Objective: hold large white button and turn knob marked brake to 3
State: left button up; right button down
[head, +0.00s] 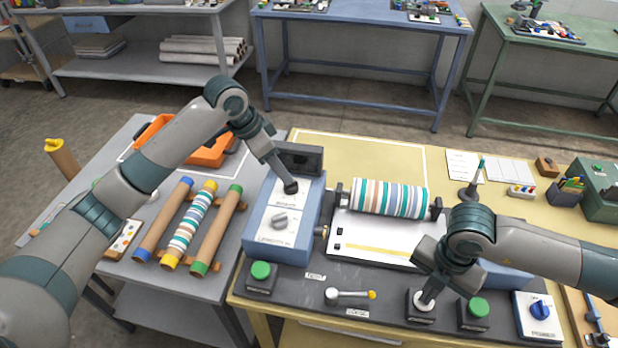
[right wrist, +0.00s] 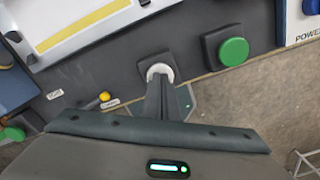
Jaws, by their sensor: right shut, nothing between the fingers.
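The large white button (head: 421,306) sits on a dark square base at the front of the press. My right gripper (head: 427,301) is shut and empty, its tips pointing down onto the button. The right wrist view shows the tips (right wrist: 160,80) at the white button (right wrist: 161,69), covering part of it. A blue box (head: 254,245) with a white top panel stands left of the roller. My left gripper (head: 290,185) is at the dark upper knob (head: 292,188) on that panel and partly hides it; its jaw opening is unclear. A grey lower knob (head: 280,220) is uncovered. The small labels and pointer settings are not clearly readable.
A striped roller (head: 390,197) lies behind the white plate. Green buttons (head: 261,271) (head: 478,308) flank the front strip, with a yellow-tipped lever (head: 350,295) between. A blue power knob (head: 540,310) is at right. Several coloured rolls (head: 192,225) lie on the left table.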

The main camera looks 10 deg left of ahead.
aim_at(291, 186)
pick_arm(q)
jog(key=x, duration=0.6)
jog(key=shift+f, duration=0.25)
jog(key=shift+c, duration=0.4)
jog(key=c, duration=0.9)
